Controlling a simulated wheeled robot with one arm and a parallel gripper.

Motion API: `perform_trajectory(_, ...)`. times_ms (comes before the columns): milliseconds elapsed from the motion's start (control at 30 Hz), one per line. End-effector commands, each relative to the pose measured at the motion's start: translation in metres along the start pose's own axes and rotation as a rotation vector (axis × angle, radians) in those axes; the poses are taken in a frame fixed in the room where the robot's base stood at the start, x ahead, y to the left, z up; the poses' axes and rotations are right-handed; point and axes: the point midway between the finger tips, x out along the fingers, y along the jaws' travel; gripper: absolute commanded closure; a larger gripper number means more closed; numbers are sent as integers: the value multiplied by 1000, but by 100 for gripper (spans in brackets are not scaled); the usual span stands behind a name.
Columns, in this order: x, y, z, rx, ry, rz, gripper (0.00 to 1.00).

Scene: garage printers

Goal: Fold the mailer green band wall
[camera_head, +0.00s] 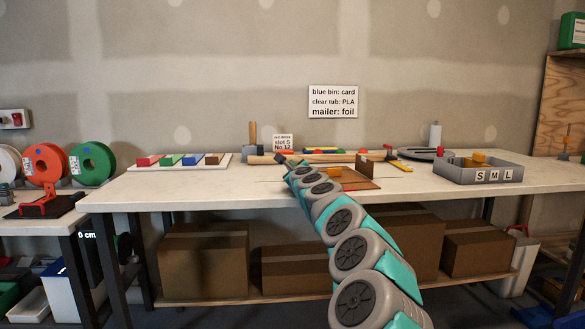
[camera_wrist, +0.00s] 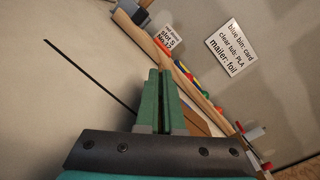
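The mailer (camera_head: 362,185) looks like a flat brown cardboard sheet on the workbench, just right of the end of my arm. A brown wall (camera_head: 363,166) stands upright along its far side, with a small red piece near its top. A band of green and orange shows near the sheet's left part, partly behind my arm; I cannot tell which wall carries the green band. My gripper (camera_wrist: 160,72) shows in the wrist view with its two green fingers close together and nothing visible between them.
A white board with coloured blocks (camera_head: 181,160) lies left on the workbench (camera_head: 130,190). A grey S M L tray (camera_head: 479,171) stands right. A sign (camera_head: 333,102) hangs on the wall. The bench's front left is clear.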

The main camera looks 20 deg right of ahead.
Motion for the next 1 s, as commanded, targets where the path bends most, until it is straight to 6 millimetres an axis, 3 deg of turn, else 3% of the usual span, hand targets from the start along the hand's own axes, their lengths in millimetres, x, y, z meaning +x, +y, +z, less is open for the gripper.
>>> perform_trajectory(333, 0, 0, 0, -3, 0, 0, 100)
perform_trajectory(633, 0, 0, 0, -2, 0, 0, 65)
perform_trajectory(1000, -3, 0, -1, 0, 0, 0, 65)
